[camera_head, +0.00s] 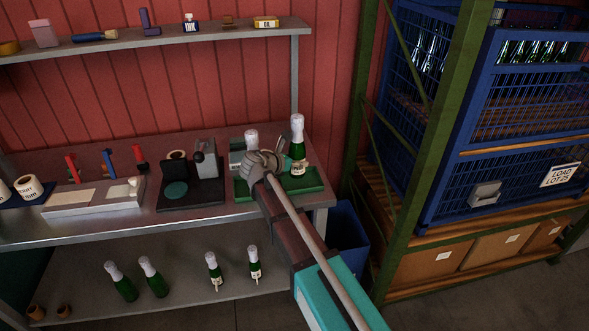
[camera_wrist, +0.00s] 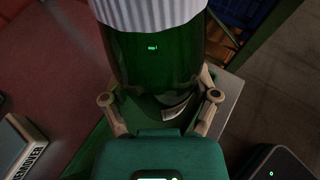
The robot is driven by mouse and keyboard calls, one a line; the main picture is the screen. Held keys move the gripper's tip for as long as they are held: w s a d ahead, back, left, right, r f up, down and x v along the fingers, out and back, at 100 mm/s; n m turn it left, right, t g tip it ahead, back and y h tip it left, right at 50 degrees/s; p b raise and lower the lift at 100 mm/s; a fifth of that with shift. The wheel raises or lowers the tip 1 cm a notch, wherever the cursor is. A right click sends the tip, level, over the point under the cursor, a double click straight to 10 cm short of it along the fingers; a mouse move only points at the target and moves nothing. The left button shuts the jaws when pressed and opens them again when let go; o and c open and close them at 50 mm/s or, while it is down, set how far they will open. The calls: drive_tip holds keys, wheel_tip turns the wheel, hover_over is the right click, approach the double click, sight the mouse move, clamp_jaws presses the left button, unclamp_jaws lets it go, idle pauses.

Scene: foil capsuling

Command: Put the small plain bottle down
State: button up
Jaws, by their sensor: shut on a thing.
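My gripper (camera_head: 285,154) is shut on a green bottle with a white foil top (camera_head: 297,145) over the green tray (camera_head: 305,184) at the bench's right end. The bottle stands about upright; I cannot tell whether its base touches the tray. In the wrist view the green glass (camera_wrist: 155,65) fills the space between my two fingers (camera_wrist: 160,105), and a small pale patch shows low on it. A second white-topped bottle (camera_head: 251,136) stands left of it, its lower part hidden behind my gripper.
A black stand (camera_head: 190,194) with a grey device is left of the tray. Several bottles (camera_head: 150,275) stand on the lower shelf. A blue bin (camera_head: 350,238) is beside the bench's right end. A green-framed rack (camera_head: 442,120) rises at the right. A box marked REMOVER (camera_wrist: 22,150) shows in the wrist view.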

drive_tip(key=shift+w+d+f+b, duration=0.1)
drive_tip(key=shift+w+f+b, duration=0.25)
drive_tip(key=shift+f+b, duration=1.6)
drive_tip(key=shift+f, duration=0.05)
drive_tip(key=shift+f, duration=0.1)
drive_tip(key=o, duration=1.2)
drive_tip(key=shift+s+r, duration=0.1)
drive_tip(key=shift+r, duration=0.15)
drive_tip(key=p+v, duration=0.4)
drive_tip(key=v, duration=0.7)
drive_tip(key=shift+s+a+r+p, duration=0.1)
drive_tip(key=shift+s+a+p, duration=0.15)
drive_tip(key=shift+a+p, duration=0.1)
drive_tip(key=shift+w+d, duration=0.1)
